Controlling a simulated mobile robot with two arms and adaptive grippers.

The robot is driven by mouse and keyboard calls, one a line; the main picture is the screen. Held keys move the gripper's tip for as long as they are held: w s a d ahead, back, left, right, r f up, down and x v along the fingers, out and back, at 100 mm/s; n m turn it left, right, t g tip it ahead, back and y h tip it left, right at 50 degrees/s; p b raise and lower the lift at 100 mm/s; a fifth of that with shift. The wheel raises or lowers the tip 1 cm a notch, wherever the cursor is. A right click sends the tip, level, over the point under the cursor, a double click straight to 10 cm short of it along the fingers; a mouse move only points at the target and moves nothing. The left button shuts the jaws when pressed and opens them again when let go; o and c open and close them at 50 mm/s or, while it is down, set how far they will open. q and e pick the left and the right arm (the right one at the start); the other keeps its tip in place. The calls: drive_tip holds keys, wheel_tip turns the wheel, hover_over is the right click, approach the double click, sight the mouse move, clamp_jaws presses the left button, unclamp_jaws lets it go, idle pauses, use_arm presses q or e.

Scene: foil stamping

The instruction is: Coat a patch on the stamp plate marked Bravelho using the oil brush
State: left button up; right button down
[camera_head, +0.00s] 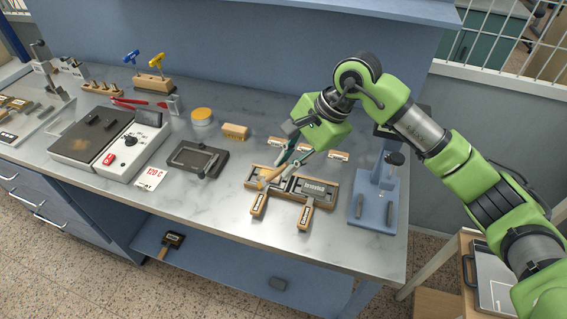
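My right gripper (293,154) hangs over the stamp plates at the right-centre of the bench. It appears shut on the oil brush (270,176), whose tan end points down and left over the left-hand plate. The small view does not show clearly whether the tip touches it. The stamp plate marked Bravelho (315,189) lies flat on the right side of a wooden holder, with a wooden handle toward the front edge. A second plate's labelled handle (259,205) is to its left. Its face is partly hidden by the brush and gripper. My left gripper is out of view.
A blue press stand (374,207) stands right of the plates. A dark frame tray (196,160) lies left of them. A hot plate unit (92,136) stands at left. The bench's front strip is clear.

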wheel_tip(320, 180, up, 6)
drive_tip(key=shift+f+p, duration=0.1)
drive_tip(key=shift+p, duration=0.25)
drive_tip(key=shift+a+r+p, duration=0.15)
drive_tip(key=shift+r+p, duration=0.15)
drive_tip(key=shift+r, duration=0.85)
drive_tip(key=shift+d+r+p, duration=0.2)
drive_tip(key=shift+r+p, duration=0.15)
drive_tip(key=shift+r, duration=0.35)
drive_tip(key=shift+a+r, duration=0.15)
drive_tip(key=shift+r, duration=0.1)
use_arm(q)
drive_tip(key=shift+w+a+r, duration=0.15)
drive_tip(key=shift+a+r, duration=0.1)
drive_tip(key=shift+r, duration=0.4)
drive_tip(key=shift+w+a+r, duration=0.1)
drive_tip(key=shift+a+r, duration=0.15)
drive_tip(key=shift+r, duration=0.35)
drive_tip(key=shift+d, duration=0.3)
